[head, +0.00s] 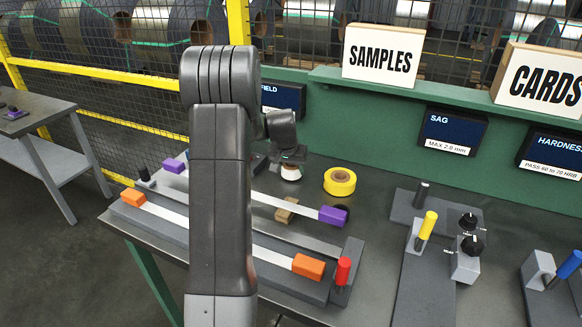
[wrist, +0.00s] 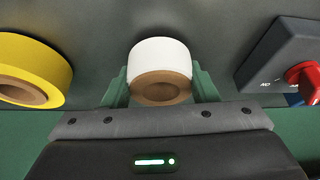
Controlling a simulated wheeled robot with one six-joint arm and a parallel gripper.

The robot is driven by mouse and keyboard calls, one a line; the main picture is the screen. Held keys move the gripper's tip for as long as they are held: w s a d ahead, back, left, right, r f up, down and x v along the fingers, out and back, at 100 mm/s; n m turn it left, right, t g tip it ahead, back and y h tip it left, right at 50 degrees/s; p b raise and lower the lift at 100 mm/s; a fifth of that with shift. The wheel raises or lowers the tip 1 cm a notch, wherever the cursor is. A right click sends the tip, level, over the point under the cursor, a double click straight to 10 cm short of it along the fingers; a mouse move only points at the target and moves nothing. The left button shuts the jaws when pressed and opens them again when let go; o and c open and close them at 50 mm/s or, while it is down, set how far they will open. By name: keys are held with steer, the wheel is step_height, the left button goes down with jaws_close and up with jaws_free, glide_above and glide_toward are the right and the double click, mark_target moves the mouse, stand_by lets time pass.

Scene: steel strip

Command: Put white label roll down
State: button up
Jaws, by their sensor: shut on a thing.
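The white label roll (head: 291,173) is at the back of the bench, just left of the yellow roll. In the wrist view the white label roll (wrist: 160,60) sits upright between the two green fingers of my gripper (wrist: 160,88), with its brown core facing the camera. My gripper (head: 290,160) is shut on it, one finger on each side. The gripper's body hides part of the roll in the head view. I cannot tell whether the roll touches the bench top.
A yellow tape roll (head: 340,181) lies on the bench to the right of the white roll. A strip with purple ends (head: 333,215) and one with orange ends (head: 308,266) lie in front. A grey device with a red knob (wrist: 305,78) stands nearby. Bare bench shows between the roll and that device.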

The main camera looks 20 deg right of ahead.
steer(key=shift+f, duration=0.25)
steer(key=o, duration=1.1)
steer(key=b+v, duration=0.1)
steer(key=v, duration=1.2)
steer(key=shift+s+a+r, duration=0.1)
steer(key=shift+s+r, duration=0.1)
steer(key=shift+r, duration=0.1)
steer(key=shift+f, duration=0.1)
